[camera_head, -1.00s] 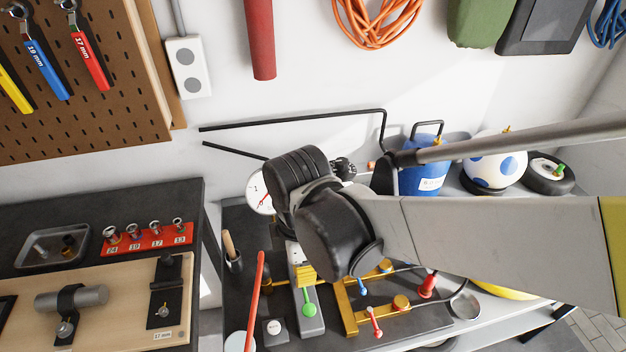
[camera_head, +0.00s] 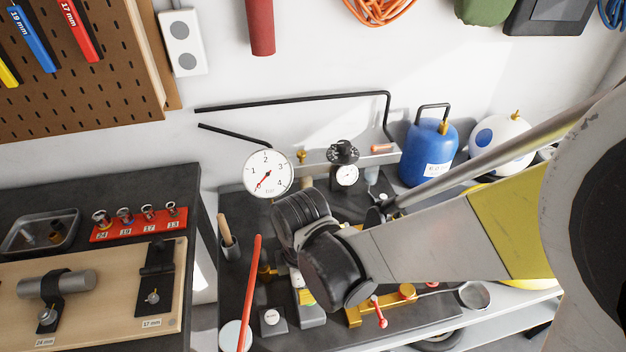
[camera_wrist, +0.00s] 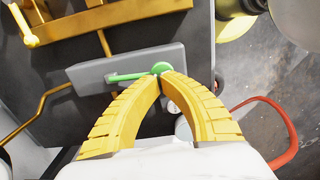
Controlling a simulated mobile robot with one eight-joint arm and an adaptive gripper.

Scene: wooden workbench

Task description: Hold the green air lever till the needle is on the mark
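The green air lever (camera_wrist: 130,76) has a round knob and sits on a grey block (camera_wrist: 115,68) in the wrist view. My gripper (camera_wrist: 161,77) has its two yellow fingers brought together, tips at the knob's near edge. I cannot tell whether they press on it or only overlap it.
A red bar (camera_head: 253,285) stands left of my gripper. A brass manifold with a red lever (camera_head: 378,312) lies to the right. A small gauge (camera_head: 347,175) with a black knob (camera_head: 343,151) and a blue tank (camera_head: 427,150) stand behind.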

